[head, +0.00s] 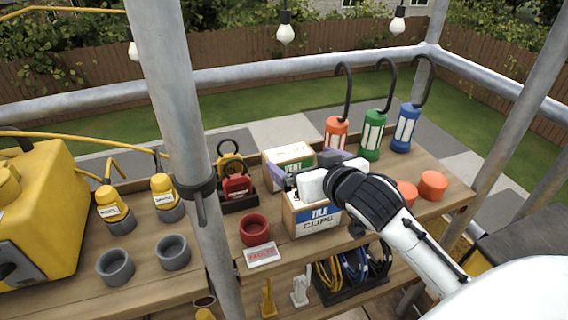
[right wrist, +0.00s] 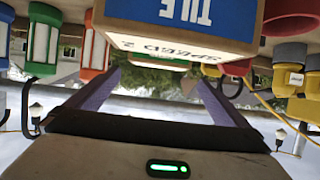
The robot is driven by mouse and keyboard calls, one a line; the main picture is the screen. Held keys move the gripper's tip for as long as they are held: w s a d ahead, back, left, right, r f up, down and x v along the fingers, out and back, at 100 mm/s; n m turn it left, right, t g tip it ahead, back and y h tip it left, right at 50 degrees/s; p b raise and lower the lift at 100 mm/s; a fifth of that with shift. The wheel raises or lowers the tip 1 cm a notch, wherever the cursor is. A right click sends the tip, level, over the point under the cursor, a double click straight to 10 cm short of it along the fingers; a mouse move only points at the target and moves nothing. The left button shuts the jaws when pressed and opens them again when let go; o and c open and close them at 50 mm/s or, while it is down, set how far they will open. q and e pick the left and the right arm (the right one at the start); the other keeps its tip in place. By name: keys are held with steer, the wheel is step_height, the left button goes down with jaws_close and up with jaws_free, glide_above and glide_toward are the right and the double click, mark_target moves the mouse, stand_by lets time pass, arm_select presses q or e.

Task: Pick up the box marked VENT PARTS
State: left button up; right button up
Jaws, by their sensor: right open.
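The box marked VENT PARTS (head: 289,154), white-topped with a green label, stands toward the back of the wooden shelf in the head view. I cannot tell whether the fingers touch the VENT PARTS box. My left gripper is out of view.
A red cup (head: 255,230) and a red-lettered card (head: 261,255) lie left of the TILE CLIPS box. Orange, green (head: 372,135) and blue hooked lanterns stand at the back right. A metal pole (head: 180,130) rises left of the boxes.

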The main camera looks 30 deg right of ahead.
mark_target(289, 153)
steer(key=shift+f+x, duration=0.15)
steer(key=shift+x, duration=1.6)
steer(key=shift+f+x, duration=0.15)
steer(key=shift+x, duration=1.6)
steer(key=shift+s, duration=0.2)
steer(key=c, duration=1.3)
steer(key=shift+r, duration=0.15)
steer(key=shift+c, duration=0.5)
